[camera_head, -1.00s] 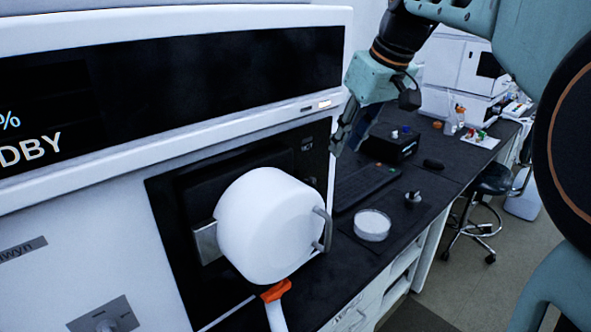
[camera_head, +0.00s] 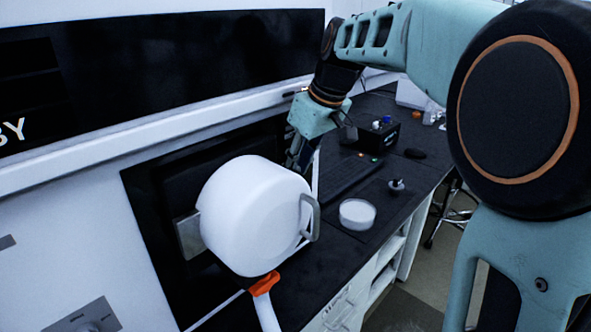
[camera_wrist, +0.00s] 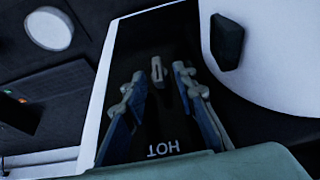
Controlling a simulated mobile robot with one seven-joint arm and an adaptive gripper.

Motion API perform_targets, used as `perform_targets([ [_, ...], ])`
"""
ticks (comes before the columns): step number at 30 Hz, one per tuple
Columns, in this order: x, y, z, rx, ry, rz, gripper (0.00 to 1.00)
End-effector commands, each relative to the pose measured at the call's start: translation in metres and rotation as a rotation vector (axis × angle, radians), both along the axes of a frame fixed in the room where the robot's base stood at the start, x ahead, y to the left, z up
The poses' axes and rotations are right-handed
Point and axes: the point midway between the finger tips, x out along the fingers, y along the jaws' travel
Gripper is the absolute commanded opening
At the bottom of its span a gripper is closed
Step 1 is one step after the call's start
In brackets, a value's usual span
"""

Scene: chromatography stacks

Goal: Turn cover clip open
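A small grey clip (camera_wrist: 157,70) sits on the black panel above the label HOT in the wrist view; I take it to be the cover clip. My gripper (camera_wrist: 159,82) is open, with one finger on each side of the clip in that picture. I cannot tell whether either finger touches it. In the head view my gripper (camera_head: 300,155) is at the panel's right edge, up and right of the white round cover (camera_head: 250,215), and the clip is hidden there. The cover has a metal handle (camera_head: 312,217) on its right.
The white instrument (camera_head: 50,200) fills the left. An orange-collared white tube (camera_head: 264,284) is below the cover. The dark bench (camera_head: 300,290) holds a white round dish (camera_head: 357,214), a small dark knobbed object (camera_head: 396,186), a keyboard (camera_head: 345,178) and a black box (camera_head: 375,137).

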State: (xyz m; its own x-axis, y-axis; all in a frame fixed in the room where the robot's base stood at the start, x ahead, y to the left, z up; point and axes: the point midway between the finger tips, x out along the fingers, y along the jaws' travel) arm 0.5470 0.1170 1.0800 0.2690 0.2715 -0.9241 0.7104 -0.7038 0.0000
Motion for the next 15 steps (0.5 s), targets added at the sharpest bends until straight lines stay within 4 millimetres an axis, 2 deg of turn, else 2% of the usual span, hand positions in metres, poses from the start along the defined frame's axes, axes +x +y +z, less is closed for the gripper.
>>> perform_targets([
  [3,0.0018,0.0019,-0.0064,0.000,0.000,0.000,0.26],
  [11,0.0022,0.0022,-0.0074,0.000,0.000,0.000,0.26],
  [15,0.0022,0.0021,-0.0073,0.000,0.000,-0.001,0.13],
])
